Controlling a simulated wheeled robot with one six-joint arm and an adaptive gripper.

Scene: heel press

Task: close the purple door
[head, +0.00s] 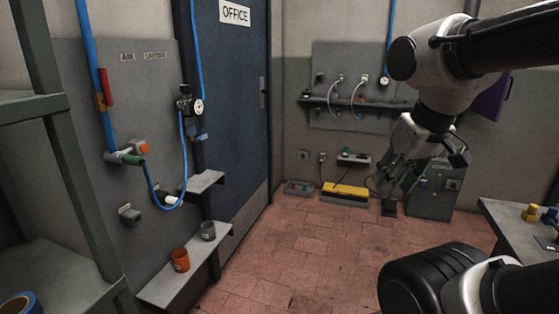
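A purple panel (492,97), which looks like the purple door, shows at the right behind my arm. It stands out at an angle near the back wall, and my arm hides its upper part and whatever it is attached to. My gripper (390,198) hangs below my white wrist, pointing down, left of the purple panel and lower than it. Its grey fingers overlap the dark cabinet behind them, so I cannot tell whether they are open or shut. I see nothing clearly held in it.
A grey-green cabinet (450,183) stands on the floor behind my gripper, with a yellow-topped box (345,191) to its left. A grey table (510,222) edges in at right. A blue office door (233,110) is at left. The middle tile floor (290,250) is clear.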

